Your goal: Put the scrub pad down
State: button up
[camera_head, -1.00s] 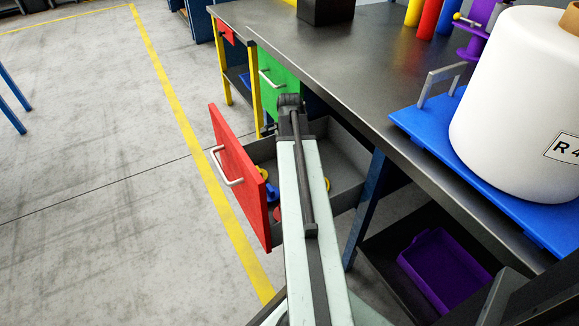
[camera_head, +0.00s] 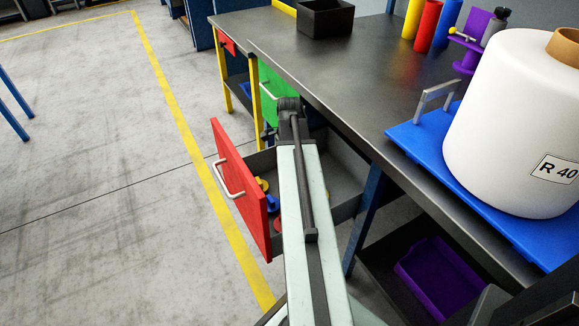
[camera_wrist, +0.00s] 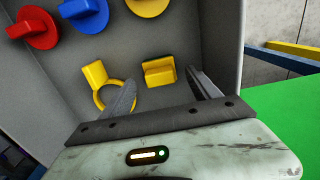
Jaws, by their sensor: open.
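In the wrist view my gripper (camera_wrist: 161,80) is open, its two fingers apart inside the grey drawer. A small yellow block (camera_wrist: 158,71) shows between and just beyond the fingertips; it may be the scrub pad, but I cannot tell for sure. No finger is seen pressing on it. A yellow ring-shaped piece (camera_wrist: 98,82) lies just left of the left finger. In the head view the drawer with the red front (camera_head: 240,188) stands pulled out, and my arm hides part of its inside and my fingers.
Red (camera_wrist: 35,28), blue (camera_wrist: 86,13) and yellow (camera_wrist: 147,5) knobbed pieces lie deeper in the drawer. A green drawer front (camera_head: 272,92) is beside it. The dark worktop (camera_head: 350,75) carries a black box (camera_head: 326,18) and a large white bobbin (camera_head: 510,120).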

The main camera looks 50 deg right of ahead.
notch_tip(320, 180, up, 9)
jog(key=p, duration=0.7)
jog(key=shift+f, duration=0.15)
